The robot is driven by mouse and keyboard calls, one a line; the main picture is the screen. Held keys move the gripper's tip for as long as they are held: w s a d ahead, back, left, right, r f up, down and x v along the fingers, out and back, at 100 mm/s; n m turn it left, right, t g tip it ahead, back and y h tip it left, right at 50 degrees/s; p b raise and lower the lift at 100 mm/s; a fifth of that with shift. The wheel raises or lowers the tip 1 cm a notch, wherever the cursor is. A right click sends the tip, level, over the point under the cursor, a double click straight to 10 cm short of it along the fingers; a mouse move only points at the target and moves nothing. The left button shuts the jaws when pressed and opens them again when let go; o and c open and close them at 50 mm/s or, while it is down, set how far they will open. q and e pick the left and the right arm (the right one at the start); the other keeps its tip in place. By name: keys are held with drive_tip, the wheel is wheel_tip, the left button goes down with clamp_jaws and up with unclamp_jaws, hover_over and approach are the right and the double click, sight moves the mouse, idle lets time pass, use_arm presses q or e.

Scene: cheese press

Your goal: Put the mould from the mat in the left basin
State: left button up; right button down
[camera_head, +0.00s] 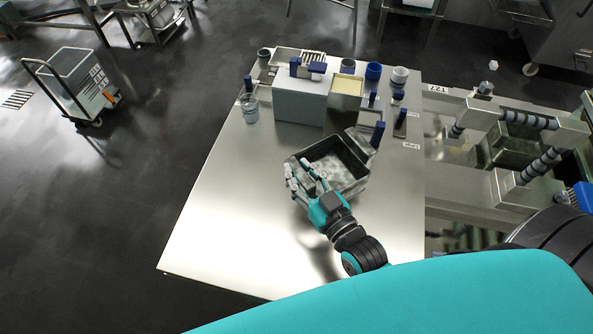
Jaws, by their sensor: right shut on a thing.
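An open rectangular metal container (357,183), with a dark inside and a pale floor, is over the middle of the steel table; I take it to be the mould. My right gripper (304,172) is at its near left wall and is shut on it. The fingers cover part of that wall. I cannot tell whether the container rests on the table or is held just above it. No mat can be made out. At the right, a metal frame stands over basin-like recesses (455,150); which is the left basin is unclear. My left gripper is out of view.
The steel table (225,215) is clear at the left and front. At its back stand a white box (299,103), a glass jar (250,108), several blue-topped items and cups (373,71). Striped bars (528,119) stand above the right-hand station. A cart (80,82) is on the floor, left.

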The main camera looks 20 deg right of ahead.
drive_tip(key=shift+w, duration=0.75)
drive_tip(key=f, duration=0.3)
drive_tip(key=shift+w, duration=0.35)
drive_tip(key=shift+f, duration=0.3)
drive_tip(key=c, duration=1.5)
unclamp_jaws()
drive_tip(key=shift+f, duration=0.2)
drive_tip(key=o, duration=0.4)
drive_tip(key=shift+o, duration=0.2)
